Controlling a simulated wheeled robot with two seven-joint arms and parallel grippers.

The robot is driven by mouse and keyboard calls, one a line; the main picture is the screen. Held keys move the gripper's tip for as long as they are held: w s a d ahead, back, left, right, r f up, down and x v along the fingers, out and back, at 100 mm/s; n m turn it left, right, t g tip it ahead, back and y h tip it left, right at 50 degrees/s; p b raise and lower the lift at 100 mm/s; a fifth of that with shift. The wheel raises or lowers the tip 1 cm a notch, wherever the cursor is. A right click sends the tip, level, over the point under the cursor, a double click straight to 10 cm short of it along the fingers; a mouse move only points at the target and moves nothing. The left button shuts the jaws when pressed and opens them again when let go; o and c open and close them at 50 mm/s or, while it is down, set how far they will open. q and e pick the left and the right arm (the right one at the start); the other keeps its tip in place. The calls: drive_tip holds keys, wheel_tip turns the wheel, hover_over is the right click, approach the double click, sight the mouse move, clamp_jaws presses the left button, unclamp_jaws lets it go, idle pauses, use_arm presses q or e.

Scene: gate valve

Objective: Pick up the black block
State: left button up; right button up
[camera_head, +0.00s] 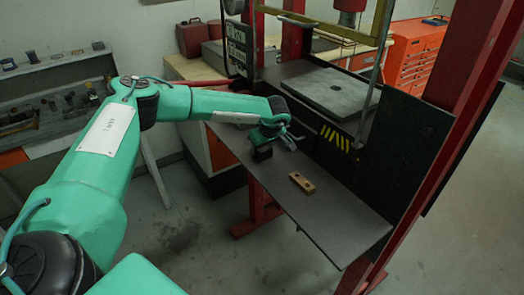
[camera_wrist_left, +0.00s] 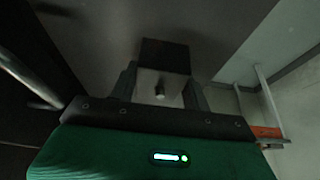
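The black block (camera_head: 262,153) sits on the long dark shelf (camera_head: 340,222), at the shelf's left part. My left gripper (camera_head: 266,146) is over it, pointing down, with its fingers hardly distinguishable in the head view. In the left wrist view the block (camera_wrist_left: 164,56) is between the two fingers (camera_wrist_left: 161,88), with a dark upper part and a greyer face towards the camera. A small pale round stub shows in front of that face. Whether the fingers press on the block or stand just clear of it is hard to tell. My right gripper is not in view.
A small wooden piece with dark spots (camera_head: 301,182) lies on the shelf to the right of the block. A grey plate (camera_head: 330,90) on the press and its dark side panel (camera_head: 400,135) rise behind. The shelf's front right part is bare.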

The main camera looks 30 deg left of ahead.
use_arm(q)
clamp_jaws()
drive_tip(key=shift+w+r, duration=0.1)
drive_tip(key=shift+r, duration=0.05)
